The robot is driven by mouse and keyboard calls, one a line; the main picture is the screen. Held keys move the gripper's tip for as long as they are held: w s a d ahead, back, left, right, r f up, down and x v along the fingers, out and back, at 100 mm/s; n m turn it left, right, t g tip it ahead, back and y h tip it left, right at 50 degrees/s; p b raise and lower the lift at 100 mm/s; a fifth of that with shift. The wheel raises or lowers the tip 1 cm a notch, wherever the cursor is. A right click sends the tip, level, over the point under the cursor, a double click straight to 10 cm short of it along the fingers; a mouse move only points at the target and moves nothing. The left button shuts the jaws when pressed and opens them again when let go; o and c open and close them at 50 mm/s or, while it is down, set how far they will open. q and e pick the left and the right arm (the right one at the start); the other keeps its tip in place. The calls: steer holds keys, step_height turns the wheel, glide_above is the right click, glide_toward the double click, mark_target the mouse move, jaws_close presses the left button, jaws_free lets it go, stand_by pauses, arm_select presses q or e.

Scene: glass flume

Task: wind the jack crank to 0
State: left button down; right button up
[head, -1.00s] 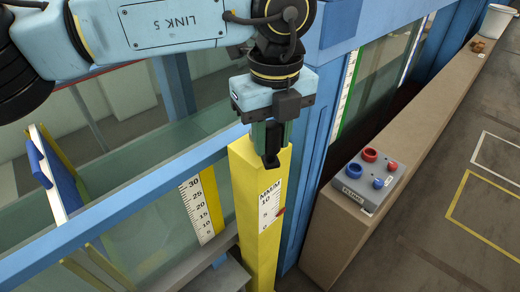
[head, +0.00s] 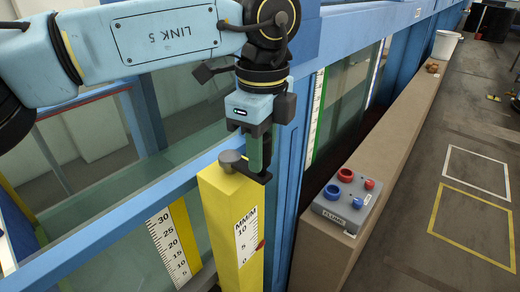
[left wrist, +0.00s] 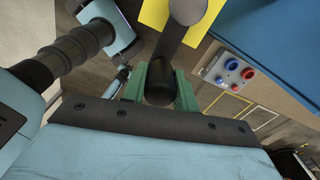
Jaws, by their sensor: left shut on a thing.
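The jack is a yellow post (head: 222,215) with a dark crank on top. Its grey round hub (head: 232,160) shows in the head view, and its crank arm (left wrist: 182,32) shows in the left wrist view. My left gripper (head: 260,158) points down at the right of the hub. Its green fingers (left wrist: 160,88) are shut around the dark crank handle (left wrist: 159,82). A white scale (head: 246,236) marked 10, 5 and 0 is on the post. A red pointer (head: 261,245) sits low at its right edge, near the 0 end; its exact reading is unclear. My right gripper is out of view.
The blue-framed glass flume, with a white and yellow ruler (head: 172,243), stands left of the post. A grey control box (head: 343,206) with red and blue knobs sits on the brown ledge (head: 385,140). A white bucket (head: 445,45) stands farther along.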

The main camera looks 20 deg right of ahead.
arm_select(q)
steer(key=shift+w+r, duration=0.1)
steer(key=shift+r, duration=0.05)
steer(key=c, duration=1.5)
jaws_free()
steer(key=o, duration=0.4)
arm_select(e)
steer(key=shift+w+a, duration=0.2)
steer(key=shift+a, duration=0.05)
arm_select(q)
step_height(320, 180, up, 13)
steer(key=p, duration=0.1)
steer(key=shift+r+p, duration=0.15)
steer(key=shift+p, duration=0.2)
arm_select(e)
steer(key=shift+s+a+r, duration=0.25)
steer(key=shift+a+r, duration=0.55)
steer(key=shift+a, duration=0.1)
